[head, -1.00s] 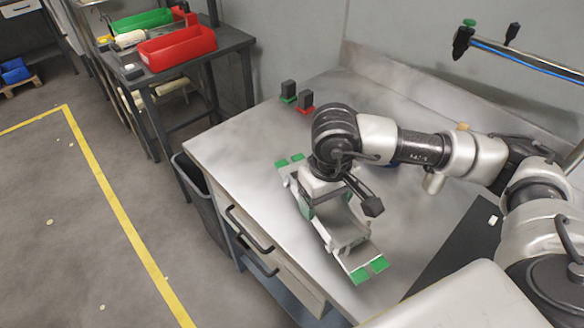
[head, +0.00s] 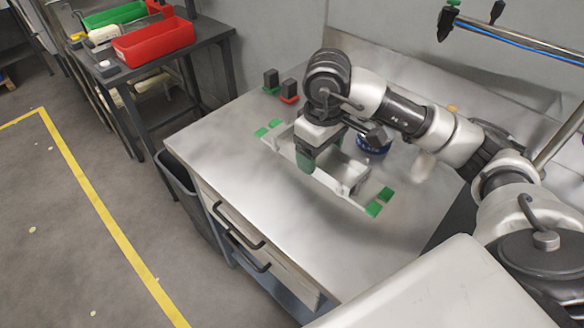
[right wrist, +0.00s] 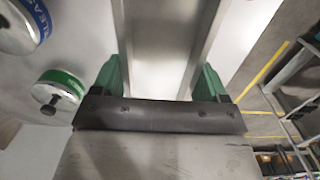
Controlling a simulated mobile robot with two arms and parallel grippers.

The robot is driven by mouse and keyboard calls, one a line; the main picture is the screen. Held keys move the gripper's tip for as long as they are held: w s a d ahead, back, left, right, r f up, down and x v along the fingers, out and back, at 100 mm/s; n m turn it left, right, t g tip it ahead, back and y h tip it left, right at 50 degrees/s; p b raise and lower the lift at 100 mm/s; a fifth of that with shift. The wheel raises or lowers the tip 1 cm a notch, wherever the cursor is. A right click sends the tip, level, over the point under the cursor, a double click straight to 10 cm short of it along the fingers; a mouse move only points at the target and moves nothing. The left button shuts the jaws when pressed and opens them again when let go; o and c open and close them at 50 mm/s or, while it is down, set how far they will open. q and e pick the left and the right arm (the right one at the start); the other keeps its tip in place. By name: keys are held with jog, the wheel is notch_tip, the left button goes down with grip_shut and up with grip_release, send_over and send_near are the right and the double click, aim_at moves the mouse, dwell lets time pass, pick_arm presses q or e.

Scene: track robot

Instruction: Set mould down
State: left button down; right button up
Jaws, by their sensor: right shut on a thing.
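The mould (head: 352,178) is a long, pale metal trough with green pads at both ends. It is over the steel worktop, left of my arm. My right gripper (head: 318,158) comes down from above, its green fingers on either side of the trough, shut on the mould near its middle. In the right wrist view the trough (right wrist: 163,45) runs between the two green fingers (right wrist: 160,80). Whether its underside touches the worktop is unclear. My left gripper is out of view.
A blue can (head: 372,146) stands close behind the mould; a green-rimmed can (right wrist: 60,88) shows in the wrist view. The worktop's left and front (head: 240,165) are clear.

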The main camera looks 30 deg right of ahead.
aim_at(293, 158)
jog(key=w+a+f, duration=0.2)
jog(key=a, duration=0.1)
jog(key=w+a+f, duration=0.1)
jog(key=shift+a+p, duration=0.15)
jog(key=shift+p, duration=0.25)
notch_tip(293, 158, down, 4)
jog(key=shift+r+p, duration=0.1)
jog(key=shift+p, duration=0.3)
jog(key=shift+f, duration=0.2)
jog(key=shift+f, duration=0.1)
jog(key=o, duration=1.4)
